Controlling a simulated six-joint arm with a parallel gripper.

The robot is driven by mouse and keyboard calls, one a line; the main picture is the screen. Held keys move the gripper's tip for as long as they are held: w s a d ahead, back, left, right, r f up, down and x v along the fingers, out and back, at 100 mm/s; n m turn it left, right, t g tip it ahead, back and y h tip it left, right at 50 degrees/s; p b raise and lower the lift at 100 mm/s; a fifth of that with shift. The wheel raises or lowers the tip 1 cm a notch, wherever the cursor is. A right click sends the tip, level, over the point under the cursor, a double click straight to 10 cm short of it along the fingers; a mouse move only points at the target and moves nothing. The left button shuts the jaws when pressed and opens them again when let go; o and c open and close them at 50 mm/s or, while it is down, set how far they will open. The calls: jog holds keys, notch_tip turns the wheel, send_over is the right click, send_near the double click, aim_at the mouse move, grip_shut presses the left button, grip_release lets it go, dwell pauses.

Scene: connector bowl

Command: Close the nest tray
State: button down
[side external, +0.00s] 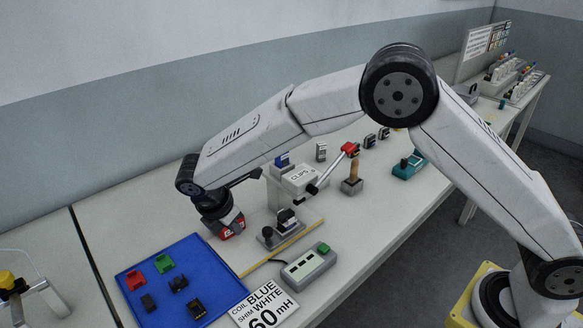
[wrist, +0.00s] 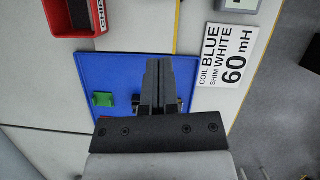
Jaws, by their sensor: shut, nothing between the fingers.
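The blue tray (side external: 157,275) holds red, green and black parts. A red bin (wrist: 78,16) is near my wrist. A grey box with a green button (side external: 309,266) and a "COIL BLUE" card (side external: 264,306) lie in front. A wooden-handled tool (side external: 354,176) stands right of the press.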

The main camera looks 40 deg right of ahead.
jog(key=shift+w+a+r+m+g, duration=0.15)
jog(key=shift+w+r+m+g, duration=0.1)
jog(key=shift+w+m, duration=0.35)
jog(key=shift+w+a+r+m+g, duration=0.15)
jog(key=shift+w+a+r+m, duration=0.05)
jog(key=shift+w+m, duration=0.4)
jog(key=shift+w+a+r+m+g, duration=0.15)
jog(key=shift+w+r+m+g, duration=0.1)
jog(key=shift+w+m, duration=0.3)
jog(key=shift+s+f, duration=0.1)
send_near(263, 242)
jog(key=f, duration=0.1)
jog(key=a+f, duration=0.1)
jog(key=f, duration=0.1)
jog(key=a+f, duration=0.1)
jog(key=shift+f, duration=0.35)
jog(key=shift+d+r, duration=0.15)
jog(key=shift+d, duration=0.4)
jog(key=shift+s+d, duration=0.1)
jog(key=shift+d, duration=1.2)
